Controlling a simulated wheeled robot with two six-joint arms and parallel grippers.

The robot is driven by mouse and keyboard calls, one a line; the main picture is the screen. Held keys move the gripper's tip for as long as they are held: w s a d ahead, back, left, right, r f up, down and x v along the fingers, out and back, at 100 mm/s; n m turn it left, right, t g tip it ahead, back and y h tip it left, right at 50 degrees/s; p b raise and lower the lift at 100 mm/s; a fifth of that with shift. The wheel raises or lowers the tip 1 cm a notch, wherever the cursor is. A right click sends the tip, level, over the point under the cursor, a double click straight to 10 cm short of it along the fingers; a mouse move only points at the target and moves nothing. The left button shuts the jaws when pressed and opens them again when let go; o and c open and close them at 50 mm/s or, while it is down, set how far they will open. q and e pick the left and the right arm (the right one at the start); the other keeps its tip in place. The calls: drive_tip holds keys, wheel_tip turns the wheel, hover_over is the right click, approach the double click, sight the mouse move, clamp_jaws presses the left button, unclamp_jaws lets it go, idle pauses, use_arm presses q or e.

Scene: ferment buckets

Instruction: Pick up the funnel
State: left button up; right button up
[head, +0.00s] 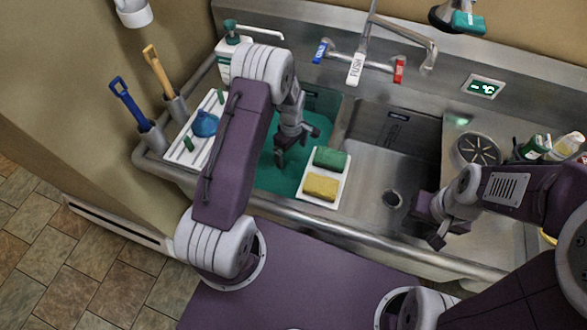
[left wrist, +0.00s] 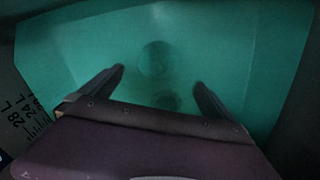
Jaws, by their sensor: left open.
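A blue, funnel-shaped piece (head: 205,124) lies on the white drying rack (head: 180,152) left of the sinks; I take it to be the funnel. My left gripper (head: 281,155) is open and points down over the left basin, which holds teal liquid (head: 275,172). It is to the right of the blue piece and apart from it. In the left wrist view the open fingers (left wrist: 159,77) have nothing between them but teal, with two blurred dark round shapes beyond. My right gripper (head: 430,224) hangs by the front of the right basin; its jaws are unclear.
A white tray (head: 314,194) with a green sponge (head: 330,158) and a yellow sponge (head: 321,187) sits between the basins. Blue (head: 125,98) and yellow (head: 157,68) handled tools stand at the left. The faucet (head: 370,35) rises behind. Litre markings (left wrist: 30,112) show on the basin side.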

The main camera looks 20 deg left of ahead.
sight(294, 164)
use_arm(q)
drive_tip(key=f, duration=0.1)
drive_tip(key=d+f, duration=0.1)
drive_tip(key=f, duration=0.1)
drive_tip(key=shift+a+f, duration=0.1)
drive_tip(key=shift+f, duration=0.3)
drive_tip(key=f, duration=0.4)
drive_tip(key=shift+s+d, duration=0.1)
drive_tip(key=shift+d, duration=0.1)
drive_tip(key=shift+f, duration=0.5)
drive_tip(key=c, duration=1.4)
